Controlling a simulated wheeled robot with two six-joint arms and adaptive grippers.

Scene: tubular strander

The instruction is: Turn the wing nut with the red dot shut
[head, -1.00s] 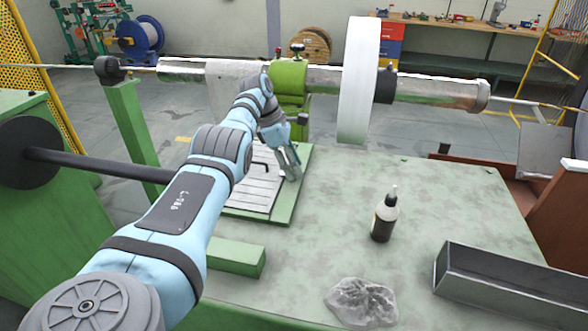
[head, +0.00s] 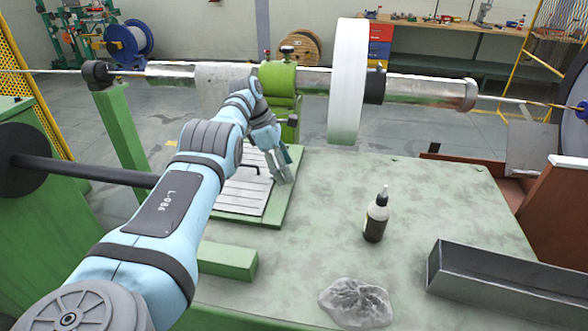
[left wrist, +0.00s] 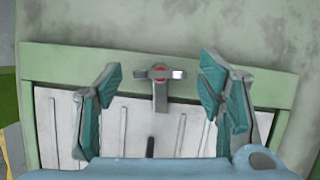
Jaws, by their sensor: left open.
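The wing nut (left wrist: 160,73) shows in the left wrist view as a small silver piece with a red dot at its middle. Its two wings point left and right, crosswise to the silver bar (left wrist: 160,98) under it. My left gripper (left wrist: 159,72) is open, with one teal-padded finger on each side of the nut and clear gaps to both wings. In the head view my left gripper (head: 282,176) points down over the far right part of the slatted plate (head: 240,192), and hides the nut there. My right gripper is not in view.
A dark bottle (head: 376,220), a crumpled clear bag (head: 356,302) and a grey metal trough (head: 490,282) stand on the green bench top (head: 430,190). A white disc (head: 347,85) and a green housing (head: 278,80) rise behind the plate. A black rod (left wrist: 150,147) shows below the bar.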

